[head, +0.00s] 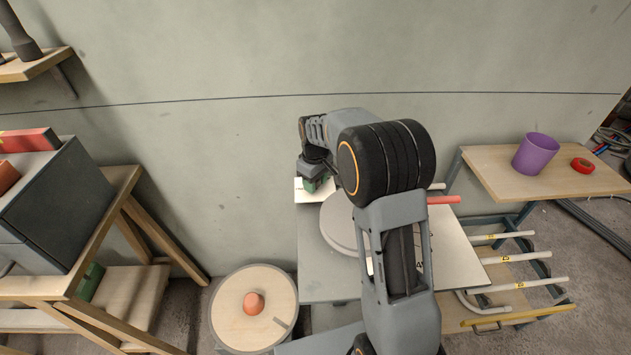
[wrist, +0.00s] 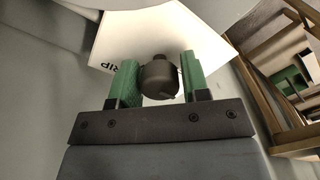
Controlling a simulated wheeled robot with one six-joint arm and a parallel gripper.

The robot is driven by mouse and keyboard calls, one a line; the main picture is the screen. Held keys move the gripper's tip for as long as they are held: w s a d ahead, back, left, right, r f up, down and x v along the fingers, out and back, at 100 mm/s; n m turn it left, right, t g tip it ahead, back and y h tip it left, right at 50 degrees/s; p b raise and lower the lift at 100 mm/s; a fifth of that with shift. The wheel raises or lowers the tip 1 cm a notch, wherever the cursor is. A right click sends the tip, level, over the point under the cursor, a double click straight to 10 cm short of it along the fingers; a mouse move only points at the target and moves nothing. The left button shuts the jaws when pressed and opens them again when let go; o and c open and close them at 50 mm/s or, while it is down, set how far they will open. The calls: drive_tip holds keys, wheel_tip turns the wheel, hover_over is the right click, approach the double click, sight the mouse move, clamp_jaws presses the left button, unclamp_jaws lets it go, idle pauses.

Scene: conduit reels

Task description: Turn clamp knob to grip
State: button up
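The clamp knob (wrist: 160,78) is a short dark cylinder in the wrist view, standing in front of a white plate (wrist: 205,40) with the letters "RIP" showing beside it. My gripper (wrist: 161,75) has its two green fingers on either side of the knob. The sides of the knob lie very close to both fingers; whether they press on it I cannot tell. In the head view my gripper (head: 315,184) is over the far left corner of the grey bench (head: 325,268), with the knob hidden there. A pale round disc (head: 338,225) lies on the bench, partly behind my arm.
A round wooden-topped reel or drum (head: 232,302) with an orange knob (head: 253,304) stands left of the bench. A rack of white conduits (head: 515,258) is at right, below a shelf with a purple cup (head: 535,153) and red tape (head: 583,165). The wall is close behind.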

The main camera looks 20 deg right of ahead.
drive_tip(key=c, duration=0.6)
drive_tip(key=shift+o, duration=0.2)
drive_tip(key=m+p, duration=0.2)
drive_tip(key=m, duration=0.3)
drive_tip(key=shift+r, duration=0.15)
drive_tip(key=m+p, duration=0.2)
drive_tip(key=m, duration=0.4)
drive_tip(key=m+p, duration=0.1)
drive_tip(key=m, duration=0.5)
drive_tip(key=shift+m, duration=0.4)
drive_tip(key=m+p, duration=0.1)
drive_tip(key=m, duration=0.5)
